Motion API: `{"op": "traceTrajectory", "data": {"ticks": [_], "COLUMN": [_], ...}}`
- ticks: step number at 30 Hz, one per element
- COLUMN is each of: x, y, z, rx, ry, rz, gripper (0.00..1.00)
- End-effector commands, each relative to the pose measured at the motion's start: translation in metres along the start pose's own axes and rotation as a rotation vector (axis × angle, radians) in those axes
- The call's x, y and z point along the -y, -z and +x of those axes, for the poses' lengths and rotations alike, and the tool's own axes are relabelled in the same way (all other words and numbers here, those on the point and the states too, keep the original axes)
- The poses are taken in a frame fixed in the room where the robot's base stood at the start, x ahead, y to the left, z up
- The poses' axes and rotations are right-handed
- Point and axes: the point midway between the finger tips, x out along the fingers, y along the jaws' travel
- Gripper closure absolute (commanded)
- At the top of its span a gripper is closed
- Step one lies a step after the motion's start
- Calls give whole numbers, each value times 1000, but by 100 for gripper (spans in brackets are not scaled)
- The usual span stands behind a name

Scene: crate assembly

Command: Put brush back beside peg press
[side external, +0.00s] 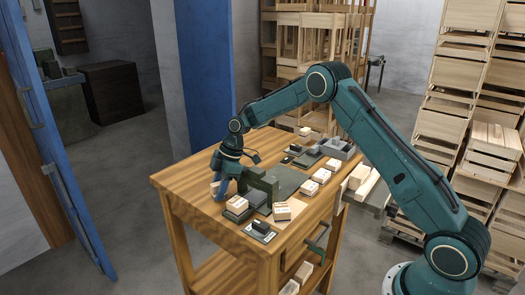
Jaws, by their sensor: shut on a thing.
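The peg press (262,183) is a dark green, block-like frame standing upright near the front left of the wooden table. My gripper (220,194) points down just left of the press, low over the tabletop, with its blue fingers shut. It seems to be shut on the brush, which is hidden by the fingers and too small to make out. I cannot tell whether the brush touches the table.
Dark trays with pale wooden blocks (282,211) stand close in front of the press. A dark pad (260,231) lies near the front edge of the table (185,190). A grey bin (338,149) and more blocks are towards the right. The table's back left is clear.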

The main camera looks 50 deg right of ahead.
Motion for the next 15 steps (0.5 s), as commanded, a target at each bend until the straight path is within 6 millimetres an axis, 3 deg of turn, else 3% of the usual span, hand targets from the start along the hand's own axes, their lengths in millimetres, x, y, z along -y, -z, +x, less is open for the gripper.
{"op": "traceTrajectory", "data": {"ticks": [10,11,13,15], "x": [0,0,0,0], "y": [-1,-1,-1,-1], "z": [3,2,2,2], "rx": [0,0,0,0], "ry": [0,0,0,0], "rz": [0,0,0,0], "gripper": [91,64,50,48]}}
